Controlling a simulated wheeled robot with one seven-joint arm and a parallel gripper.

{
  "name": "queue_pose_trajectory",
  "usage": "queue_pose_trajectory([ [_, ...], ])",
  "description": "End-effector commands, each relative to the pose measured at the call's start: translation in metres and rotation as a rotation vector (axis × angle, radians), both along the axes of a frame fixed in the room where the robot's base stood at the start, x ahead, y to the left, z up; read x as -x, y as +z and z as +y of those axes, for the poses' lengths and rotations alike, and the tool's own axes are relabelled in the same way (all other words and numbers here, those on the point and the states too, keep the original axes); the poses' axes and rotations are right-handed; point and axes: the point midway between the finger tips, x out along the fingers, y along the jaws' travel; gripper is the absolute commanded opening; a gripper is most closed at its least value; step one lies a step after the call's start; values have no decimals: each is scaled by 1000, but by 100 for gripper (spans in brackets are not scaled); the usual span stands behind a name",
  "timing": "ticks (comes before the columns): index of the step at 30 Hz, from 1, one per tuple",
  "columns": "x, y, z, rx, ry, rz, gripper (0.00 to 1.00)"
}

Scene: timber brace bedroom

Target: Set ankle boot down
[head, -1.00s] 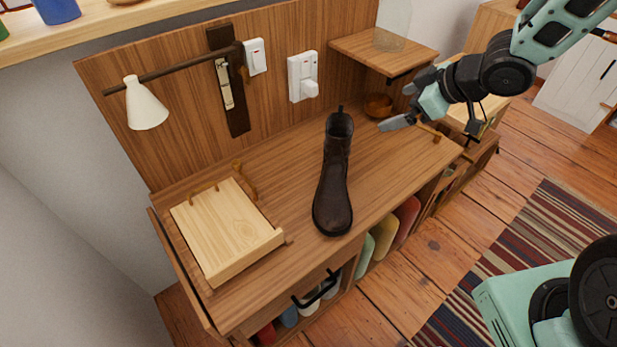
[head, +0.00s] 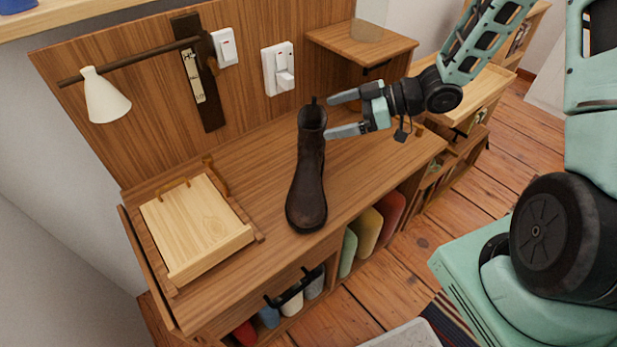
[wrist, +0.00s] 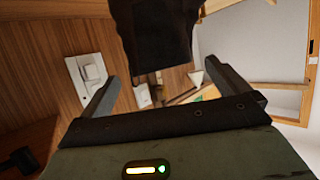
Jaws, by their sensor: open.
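The dark brown ankle boot (head: 308,180) stands upright on the wooden bench top (head: 262,245), its toe toward the front edge. My gripper (head: 338,115) is open at the right of the boot's shaft top, with its fingers pointing left toward it. In the wrist view the boot's shaft (wrist: 158,40) shows ahead, between the open fingers of my gripper (wrist: 165,85). I cannot tell whether a finger touches the boot. The boot's lower part is out of the wrist view.
A pale wooden box (head: 195,225) lies on the bench to the left. A white lamp (head: 104,97) hangs from an arm on the back panel. White switches (head: 279,68) are on the panel behind the boot. A small shelf (head: 358,43) is at the back right.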

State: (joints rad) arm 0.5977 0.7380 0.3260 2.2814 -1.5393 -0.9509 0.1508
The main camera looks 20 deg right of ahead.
Motion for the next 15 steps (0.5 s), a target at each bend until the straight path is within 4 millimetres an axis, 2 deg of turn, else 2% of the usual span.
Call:
queue_pose_trajectory([
  [3, -7, -8, 15, 0, 2, 1, 100],
  [11, -15, -13, 32, 0, 2, 0, 100],
  [15, -23, -19, 51, 0, 3, 0, 100],
])
